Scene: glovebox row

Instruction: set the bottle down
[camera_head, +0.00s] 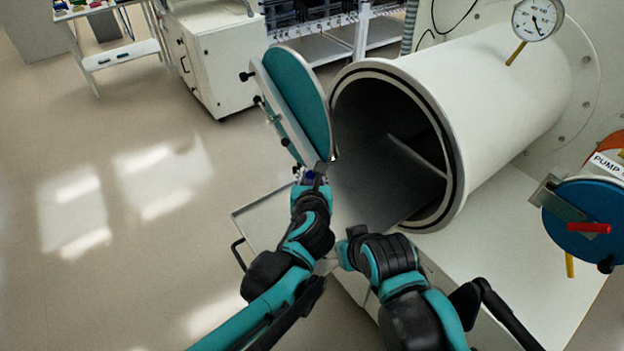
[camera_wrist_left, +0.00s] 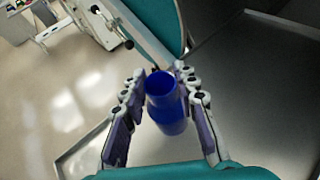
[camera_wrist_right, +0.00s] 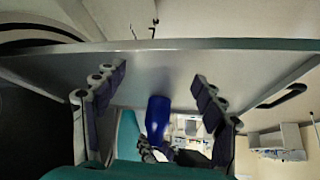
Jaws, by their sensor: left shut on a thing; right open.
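A blue bottle (camera_wrist_left: 166,105) is between the fingers of my left gripper (camera_wrist_left: 161,75), which is shut on it. In the head view only a small blue part of the bottle (camera_head: 309,177) shows at my left gripper (camera_head: 314,172), above the grey tray (camera_head: 250,214) in front of the open chamber. The right wrist view, which looks upside down, shows the bottle (camera_wrist_right: 158,118) close to the tray surface (camera_wrist_right: 220,65); I cannot tell whether they touch.
The white round chamber (camera_head: 500,85) stands open behind the tray. Its teal door (camera_head: 298,95) is swung out to the left, close to my left gripper. A blue hatch with a red handle (camera_head: 590,228) is at the right. Open floor lies left.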

